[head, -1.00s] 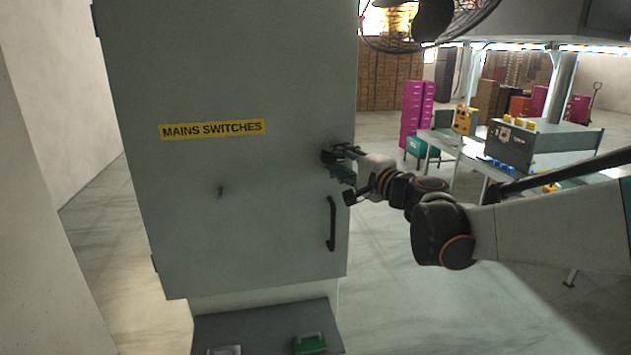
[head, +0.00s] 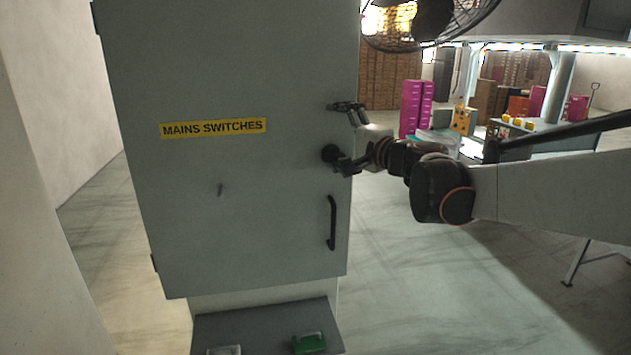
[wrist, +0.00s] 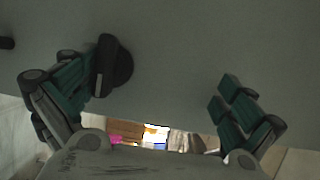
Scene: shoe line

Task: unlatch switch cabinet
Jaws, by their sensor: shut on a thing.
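The switch cabinet (head: 270,220) is a tall grey box with a yellow "MAINS SWITCHES" label (head: 212,128). Its door looks shut. A black round latch knob (head: 329,153) sits near the door's right edge; the wrist view shows it (wrist: 119,64) with a raised grip. My gripper (head: 345,132) is at the door's right edge, its fingers spread wide, one above the other in the head view. The lower finger is at the knob, the upper one well above it. In the wrist view my gripper (wrist: 165,95) has the knob close against its left finger, with a wide gap to the right finger.
A black bar handle (head: 332,222) is below the knob. A grey ledge (head: 262,328) with a green object (head: 309,343) is at the cabinet's foot. A fan (head: 430,22) hangs at the upper right. Floor right of the cabinet is clear.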

